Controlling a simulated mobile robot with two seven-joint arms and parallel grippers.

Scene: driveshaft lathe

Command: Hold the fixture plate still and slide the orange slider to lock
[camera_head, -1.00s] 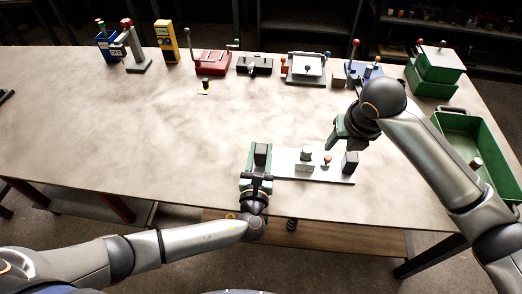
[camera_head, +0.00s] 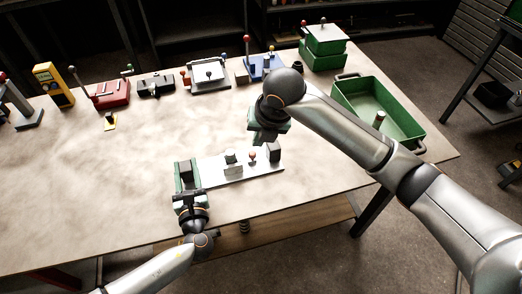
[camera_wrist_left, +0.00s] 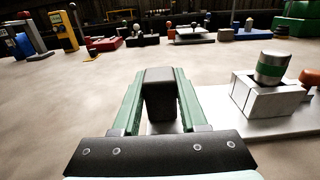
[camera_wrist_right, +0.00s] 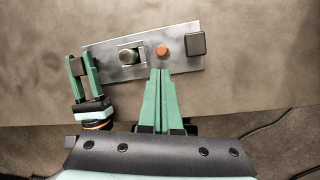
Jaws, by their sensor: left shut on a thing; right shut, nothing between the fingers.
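The silver fixture plate (camera_head: 212,172) lies on the table near its front edge, a dark block at each end. It also shows in the right wrist view (camera_wrist_right: 110,57). My left gripper (camera_head: 186,172) is shut on the dark block (camera_wrist_left: 160,93) at the plate's left end. The orange slider (camera_wrist_right: 162,51) is a small knob on the plate, between a metal housing with a round green-banded post (camera_wrist_left: 272,67) and the right end block (camera_wrist_right: 195,44). My right gripper (camera_wrist_right: 162,72) is shut and empty, its tips just below the orange slider in the right wrist view. Contact is unclear.
A green bin (camera_head: 372,112) holding a small cylinder stands to the right, with green boxes (camera_head: 324,48) behind it. A red device (camera_head: 108,92), a black one (camera_head: 156,84) and other fixtures line the table's back edge. The middle of the table is clear.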

